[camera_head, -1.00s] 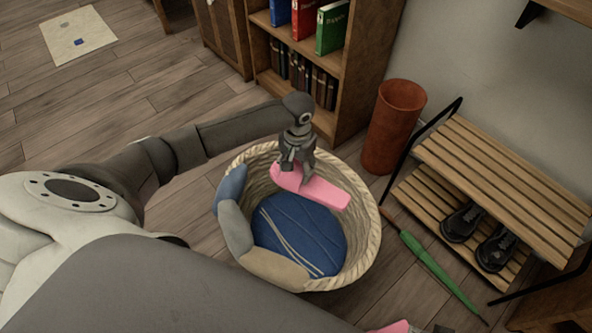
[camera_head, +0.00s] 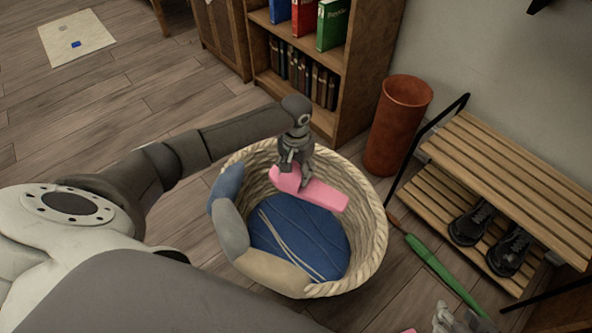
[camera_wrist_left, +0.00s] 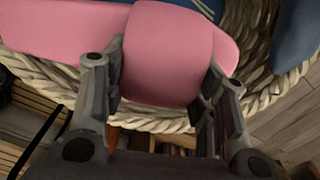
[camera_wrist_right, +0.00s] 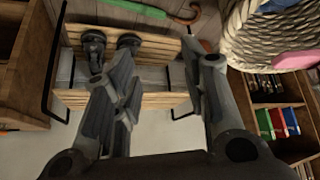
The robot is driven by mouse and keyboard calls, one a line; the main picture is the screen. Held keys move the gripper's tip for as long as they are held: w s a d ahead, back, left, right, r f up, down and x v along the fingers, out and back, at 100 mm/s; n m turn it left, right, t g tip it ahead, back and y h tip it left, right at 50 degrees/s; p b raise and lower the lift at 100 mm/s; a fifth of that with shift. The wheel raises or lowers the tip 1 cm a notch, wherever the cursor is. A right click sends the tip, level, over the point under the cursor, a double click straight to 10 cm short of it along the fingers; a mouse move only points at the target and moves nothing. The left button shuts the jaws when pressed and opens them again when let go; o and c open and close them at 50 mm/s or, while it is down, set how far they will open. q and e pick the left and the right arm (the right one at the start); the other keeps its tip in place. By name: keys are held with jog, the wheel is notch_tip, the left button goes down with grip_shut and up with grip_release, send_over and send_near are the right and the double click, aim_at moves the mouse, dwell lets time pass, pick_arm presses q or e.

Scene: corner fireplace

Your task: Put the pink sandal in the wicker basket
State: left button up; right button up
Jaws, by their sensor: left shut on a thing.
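The pink sandal (camera_head: 325,194) is held by my left gripper (camera_head: 296,172) over the wicker basket (camera_head: 376,232), inside the rim's outline in the head view. The left wrist view shows the sandal (camera_wrist_left: 165,50) between the two fingers. Whether it touches anything in the basket I cannot tell. The basket stands on the floor and holds a dark blue striped item (camera_head: 300,238). My right gripper (camera_head: 458,320) is at the lower edge of the head view; the right wrist view shows its fingers (camera_wrist_right: 165,85) apart and empty.
A blue, grey and beige padded roll (camera_head: 232,232) lies over the basket's left rim. A terracotta bin (camera_head: 396,125), a slatted rack (camera_head: 505,180) with black shoes (camera_head: 470,222), a green umbrella (camera_head: 438,264) and a bookcase (camera_head: 345,85) stand close by.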

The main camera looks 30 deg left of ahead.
pick_arm(q)
jog(key=shift+f+b, duration=0.55)
jog(key=shift+b, duration=0.05)
jog(key=shift+f+b, duration=0.6)
jog(key=shift+b, duration=0.15)
notch_tip(320, 180, down, 4)
jog(key=shift+f+b, duration=0.15)
jog(key=shift+b, duration=0.5)
jog(key=shift+f, duration=0.55)
pick_arm(e)
jog(key=w+a+r+t+y, duration=0.1)
jog(key=w+a+r+t, duration=0.1)
jog(key=w+r+t, duration=0.3)
jog(key=w+a+r+t+y, duration=0.2)
jog(key=w+r+t, duration=0.4)
jog(key=r, duration=0.5)
jog(key=shift+a+r+n+t+y, duration=0.15)
jog(key=shift+a+n+t+y, duration=0.2)
jog(key=shift+a, duration=0.3)
pick_arm(q)
jog(key=o, duration=1.1)
jog(key=shift+o, duration=0.2)
